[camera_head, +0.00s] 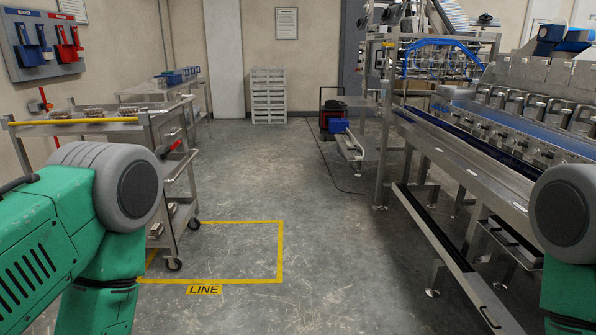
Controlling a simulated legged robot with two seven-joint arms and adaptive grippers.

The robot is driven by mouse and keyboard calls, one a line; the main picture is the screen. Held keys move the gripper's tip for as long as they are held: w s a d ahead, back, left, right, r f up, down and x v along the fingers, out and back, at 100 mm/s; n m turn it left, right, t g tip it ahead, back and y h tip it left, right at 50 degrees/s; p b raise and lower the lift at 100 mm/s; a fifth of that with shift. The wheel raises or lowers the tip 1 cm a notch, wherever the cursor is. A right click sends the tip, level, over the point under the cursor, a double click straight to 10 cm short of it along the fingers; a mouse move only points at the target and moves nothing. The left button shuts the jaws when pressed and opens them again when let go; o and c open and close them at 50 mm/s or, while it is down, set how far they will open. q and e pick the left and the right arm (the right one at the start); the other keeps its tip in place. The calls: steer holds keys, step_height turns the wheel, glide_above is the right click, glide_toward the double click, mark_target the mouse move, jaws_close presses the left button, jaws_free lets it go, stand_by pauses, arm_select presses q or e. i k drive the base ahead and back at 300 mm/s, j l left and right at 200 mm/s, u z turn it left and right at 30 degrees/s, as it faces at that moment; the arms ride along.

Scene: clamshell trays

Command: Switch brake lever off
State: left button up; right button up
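A steel cart (148,135) on wheels stands at the left, beyond my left arm. A red-handled lever (172,147) sticks out at the cart's right side, angled up to the right; it looks like the brake lever, but its setting cannot be told. Another small red-orange piece (43,97) rises near the cart's far left corner. Green and grey links of my arms show at the lower left and right edge. Neither gripper is in view. My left arm hides the cart's lower left part.
A yellow floor outline (281,250) marked LINE lies beside the cart, with a caster (173,264) near its edge. A long steel conveyor machine (470,165) fills the right. White stacked crates (268,97) stand at the back wall.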

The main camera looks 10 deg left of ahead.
mark_target(171, 150)
steer(key=i+l+u, duration=0.1)
steer(key=i+u, duration=0.25)
steer(key=i, duration=0.25)
steer(key=i+l+u, duration=0.35)
steer(key=i, duration=0.2)
steer(key=i+l+u, duration=0.35)
steer(key=i, duration=0.2)
